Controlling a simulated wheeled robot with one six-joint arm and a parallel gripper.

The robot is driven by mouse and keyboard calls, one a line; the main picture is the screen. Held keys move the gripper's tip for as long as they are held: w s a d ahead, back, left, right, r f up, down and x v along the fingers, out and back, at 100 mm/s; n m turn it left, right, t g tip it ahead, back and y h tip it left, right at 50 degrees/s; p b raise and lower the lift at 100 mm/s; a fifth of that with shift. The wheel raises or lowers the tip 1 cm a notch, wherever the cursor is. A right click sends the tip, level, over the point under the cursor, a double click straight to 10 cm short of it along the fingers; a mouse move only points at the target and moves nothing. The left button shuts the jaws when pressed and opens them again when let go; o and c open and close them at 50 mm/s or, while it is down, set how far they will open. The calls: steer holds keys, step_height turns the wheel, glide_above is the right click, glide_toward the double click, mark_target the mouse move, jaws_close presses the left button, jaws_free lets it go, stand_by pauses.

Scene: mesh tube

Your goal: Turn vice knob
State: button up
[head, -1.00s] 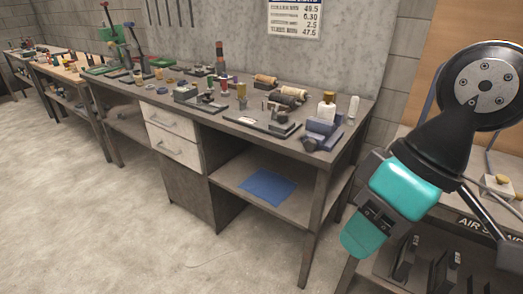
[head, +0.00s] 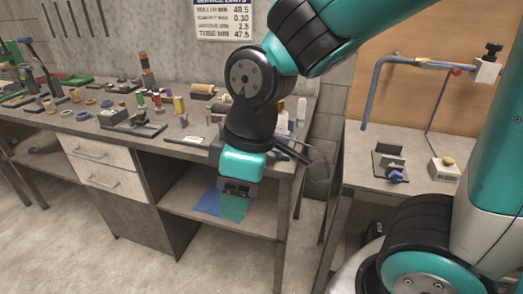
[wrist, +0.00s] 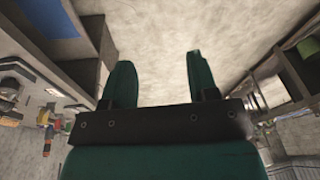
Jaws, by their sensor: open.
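My gripper (head: 235,205) hangs in front of the long workbench in the head view, pointing down near the lower shelf. In the wrist view my gripper (wrist: 158,62) has its two green fingers wide apart, with only bare floor between them. The blue-grey vice at the right end of the bench is hidden behind my arm, and its knob cannot be seen. On the right-hand bench, a small dark fixture (head: 388,160) carries a blue knob (head: 396,176); I cannot tell whether it is a vice. My gripper is well apart from it.
The long workbench (head: 100,127) holds several small tools and spools. White bottles (head: 301,110) stand at its right end. A blue sheet (head: 207,202) lies on its lower shelf. A bent pipe frame (head: 376,85) and a small white box (head: 445,168) are at the right-hand bench.

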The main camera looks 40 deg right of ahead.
steer(key=w+d+f+n+t+h+p, duration=0.1)
steer(key=w+d+f+n+h+p, duration=0.15)
steer(key=w+n, duration=0.2)
steer(key=w+d+f+n+h+p, duration=0.1)
steer(key=w+d+n+h, duration=0.25)
steer(key=w, duration=0.25)
steer(key=n+t+h+p, duration=0.25)
steer(key=n+h, duration=0.25)
steer(key=n, duration=0.4)
glide_toward(268, 159)
steer(key=p+x, duration=0.2)
steer(key=x, duration=0.8)
steer(key=shift+w+d, duration=0.1)
steer(key=shift+w, duration=0.05)
steer(key=c, duration=0.7)
